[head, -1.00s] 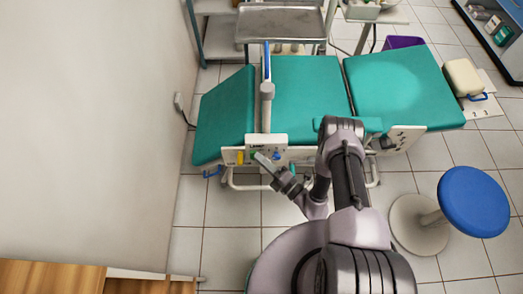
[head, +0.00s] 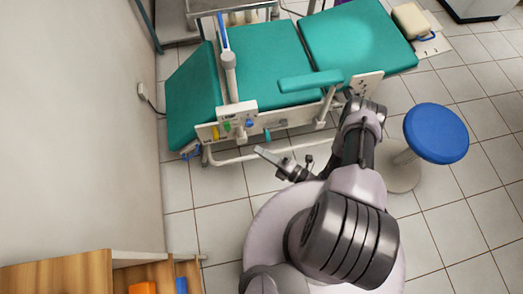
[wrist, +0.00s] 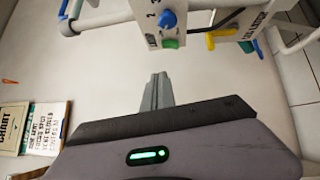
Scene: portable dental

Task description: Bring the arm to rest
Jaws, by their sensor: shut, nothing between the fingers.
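My gripper (head: 264,153) shows in the head view at the end of my folded arm, in front of the dental chair's near side. It is shut and empty. In the wrist view its closed fingers (wrist: 158,90) point up the picture, apart from the control panel (wrist: 171,25) with its blue and green knobs. The same panel shows in the head view (head: 236,116), on the near side of the green dental chair (head: 262,62). The gripper appears clear of the chair.
A blue stool (head: 436,132) stands to the right of my arm. A wooden cabinet (head: 60,272) with an open drawer is at the lower left, near the white wall (head: 95,130). Tiled floor is free between the cabinet and the chair. A metal tray (head: 225,5) is behind the chair.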

